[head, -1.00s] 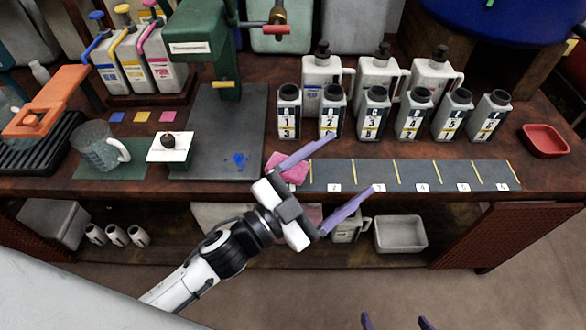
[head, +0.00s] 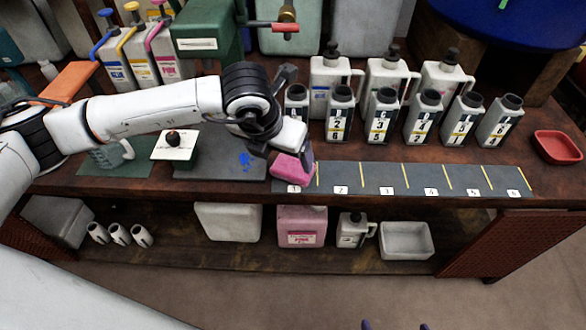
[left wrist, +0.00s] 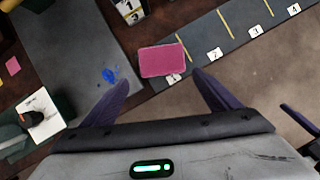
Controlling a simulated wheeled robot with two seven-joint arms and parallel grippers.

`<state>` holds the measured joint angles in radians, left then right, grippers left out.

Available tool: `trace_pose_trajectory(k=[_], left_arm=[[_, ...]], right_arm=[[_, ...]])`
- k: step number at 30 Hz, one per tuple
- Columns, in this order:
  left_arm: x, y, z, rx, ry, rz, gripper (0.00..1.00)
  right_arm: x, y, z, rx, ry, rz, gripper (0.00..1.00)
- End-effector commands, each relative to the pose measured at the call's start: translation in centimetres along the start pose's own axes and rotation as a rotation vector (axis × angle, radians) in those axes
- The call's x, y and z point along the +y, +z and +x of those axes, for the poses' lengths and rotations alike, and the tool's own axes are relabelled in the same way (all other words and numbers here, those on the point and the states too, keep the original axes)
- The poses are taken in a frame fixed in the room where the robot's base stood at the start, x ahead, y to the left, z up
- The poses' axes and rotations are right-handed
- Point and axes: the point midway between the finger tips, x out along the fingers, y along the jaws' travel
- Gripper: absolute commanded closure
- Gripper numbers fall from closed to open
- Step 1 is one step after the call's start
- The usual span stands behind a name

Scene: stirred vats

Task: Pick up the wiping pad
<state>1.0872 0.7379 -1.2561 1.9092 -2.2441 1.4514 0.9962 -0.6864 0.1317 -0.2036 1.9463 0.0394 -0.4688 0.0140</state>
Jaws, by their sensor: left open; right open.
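The wiping pad (head: 292,168) is a pink block lying at the left end of the dark numbered strip, by mark 1, near the bench's front edge. In the left wrist view the pad (left wrist: 163,60) lies ahead of my fingers, between their lines. My left gripper (head: 308,163) is over the pad in the head view, pointing down, one purple finger visible beside it. In the left wrist view my left gripper (left wrist: 163,88) is open with nothing between its fingers. My right gripper (head: 395,325) barely shows at the bottom edge, its two purple tips apart.
A blue spill (head: 247,160) marks the grey plate left of the pad. Several numbered bottles (head: 380,118) stand behind the strip (head: 450,178). A red tray (head: 557,147) is at far right. The strip's right part is clear.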

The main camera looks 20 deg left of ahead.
Motion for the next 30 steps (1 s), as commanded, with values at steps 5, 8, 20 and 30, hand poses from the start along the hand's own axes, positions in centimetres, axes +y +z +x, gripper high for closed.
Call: trace_pose_trajectory(k=[5, 8, 20, 30], left_arm=[[-0.2, 0.0, 2.5, 0.003, -0.004, 0.0, 0.17], [-0.2, 0.0, 3.2, 0.002, -0.005, 0.002, 0.17], [-0.4, 1.2, 7.9, 0.004, -0.006, 0.002, 0.17], [-0.5, 1.3, 8.4, 0.001, -0.008, 0.003, 0.22]], right_arm=[[0.0, -0.1, -0.1, 0.002, 0.0, 0.001, 0.04], [0.0, -0.2, -0.1, 0.004, 0.0, 0.002, 0.04], [0.3, -0.4, -0.5, 0.004, 0.007, 0.005, 0.04], [0.4, -0.2, -0.4, 0.0, 0.007, 0.006, 0.04]])
